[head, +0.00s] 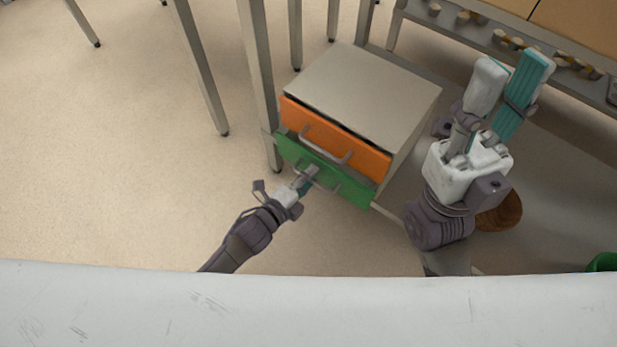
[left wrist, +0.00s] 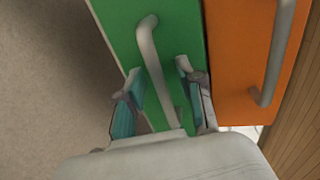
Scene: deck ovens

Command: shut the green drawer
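The green drawer (head: 351,190) is the lower drawer of a small grey cabinet (head: 365,82), below an orange drawer (head: 366,152). Its front seems to stand a little forward of the orange one; how far is hard to tell. In the left wrist view the green front (left wrist: 182,30) fills the middle, with its grey bar handle (left wrist: 148,45). My left gripper (head: 311,175) is at this handle. Its teal-padded fingers (left wrist: 160,92) are apart, one on each side of the bar; contact is unclear. My right gripper (head: 513,62) is raised right of the cabinet, fingers apart and empty.
Metal table legs (head: 262,80) stand left of and behind the cabinet. A shelf with several small items (head: 500,38) runs at the upper right. A round brown thing (head: 501,212) lies partly behind my right arm. The floor (head: 120,170) at left is clear.

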